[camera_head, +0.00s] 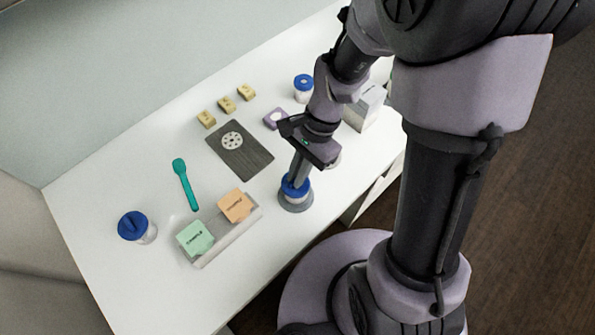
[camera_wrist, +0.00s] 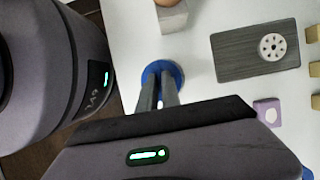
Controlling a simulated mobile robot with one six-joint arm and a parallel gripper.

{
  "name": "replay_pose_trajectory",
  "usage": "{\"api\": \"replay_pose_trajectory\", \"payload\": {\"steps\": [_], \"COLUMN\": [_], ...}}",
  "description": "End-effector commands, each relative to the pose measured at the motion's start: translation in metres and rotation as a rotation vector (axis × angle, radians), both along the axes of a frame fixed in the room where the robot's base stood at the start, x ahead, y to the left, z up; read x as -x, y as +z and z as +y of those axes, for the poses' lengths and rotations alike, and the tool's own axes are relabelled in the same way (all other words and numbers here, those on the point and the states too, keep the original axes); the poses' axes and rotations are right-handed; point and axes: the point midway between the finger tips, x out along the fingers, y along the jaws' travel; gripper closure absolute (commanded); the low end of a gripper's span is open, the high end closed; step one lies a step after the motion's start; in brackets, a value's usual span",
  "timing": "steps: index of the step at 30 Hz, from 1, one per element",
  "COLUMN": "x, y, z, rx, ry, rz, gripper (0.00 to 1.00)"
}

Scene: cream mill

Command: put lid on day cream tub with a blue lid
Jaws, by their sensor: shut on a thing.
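My gripper (camera_head: 297,178) points down at the front edge of the table and is shut on a blue lid (camera_head: 289,187). Whether the lid is seated or just above the rim, I cannot tell. In the wrist view my fingers (camera_wrist: 159,92) meet the middle of the blue lid (camera_wrist: 163,67), which hides the tub beneath. Another blue-lidded tub (camera_head: 137,227) stands at the left, and one more (camera_head: 303,88) at the back right.
A tray (camera_head: 225,238) with a green block (camera_head: 195,238) and an orange block (camera_head: 235,206) lies left of the gripper. A teal spoon (camera_head: 185,184), a dark board (camera_head: 240,157) with a white disc, and yellow blocks (camera_head: 227,104) lie farther back. The far-left tabletop is clear.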

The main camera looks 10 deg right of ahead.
Motion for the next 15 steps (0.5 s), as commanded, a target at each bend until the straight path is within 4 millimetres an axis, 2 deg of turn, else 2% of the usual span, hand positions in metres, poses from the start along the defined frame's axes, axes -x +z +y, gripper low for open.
{"api": "replay_pose_trajectory", "payload": {"steps": [6,9,11,15], "x": [0.0,0.0,0.0,0.0], "y": [0.0001,0.0001,0.0001,0.0001], "z": [0.0,0.0,0.0,0.0], "rx": [0.0,0.0,0.0,0.0], "ry": [0.0,0.0,0.0,0.0], "rz": [0.0,0.0,0.0,0.0], "gripper": [1.0,0.77,0.67,0.67]}}
